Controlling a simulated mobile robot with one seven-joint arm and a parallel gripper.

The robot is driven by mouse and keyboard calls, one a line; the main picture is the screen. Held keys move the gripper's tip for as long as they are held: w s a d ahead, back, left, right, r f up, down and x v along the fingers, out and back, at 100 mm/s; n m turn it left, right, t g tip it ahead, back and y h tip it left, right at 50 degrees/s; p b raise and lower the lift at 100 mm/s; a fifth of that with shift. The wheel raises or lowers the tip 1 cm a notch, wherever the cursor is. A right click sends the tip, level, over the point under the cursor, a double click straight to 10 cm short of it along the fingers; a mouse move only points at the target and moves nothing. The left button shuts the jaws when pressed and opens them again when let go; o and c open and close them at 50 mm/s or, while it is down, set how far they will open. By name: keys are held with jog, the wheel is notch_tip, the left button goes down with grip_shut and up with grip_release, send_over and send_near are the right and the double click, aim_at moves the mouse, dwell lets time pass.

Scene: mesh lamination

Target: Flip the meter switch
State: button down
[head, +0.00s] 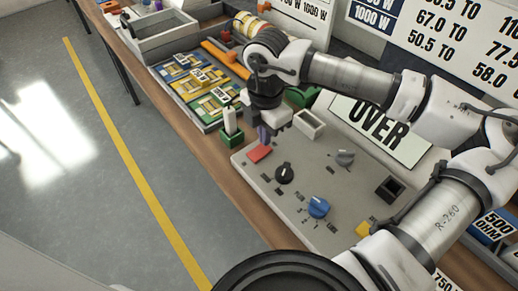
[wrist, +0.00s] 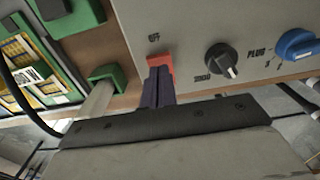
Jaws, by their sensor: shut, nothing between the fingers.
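The meter panel (head: 330,222) is a grey board lying on the bench, with knobs and a red switch (head: 259,153) at its far left corner. The red switch also shows in the wrist view (wrist: 160,66), under a small label. My gripper (head: 264,140) is shut, with its purple fingers pointing down at the red switch. In the wrist view the fingertips (wrist: 158,72) overlap the switch's lower part. I cannot tell whether they touch it. The fingers hide part of the switch.
A green holder (head: 232,138) with a white upright piece is left of my gripper. A tray of coloured cards (head: 205,90) lies behind. The floor (head: 60,180) at left is clear.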

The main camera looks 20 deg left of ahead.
jog(key=shift+f+b, duration=0.95)
jog(key=shift+b, duration=0.15)
dwell(0.5)
jog(key=shift+r+p, duration=1.3)
jog(key=shift+r, duration=2.25)
jog(key=shift+s+f, duration=0.1)
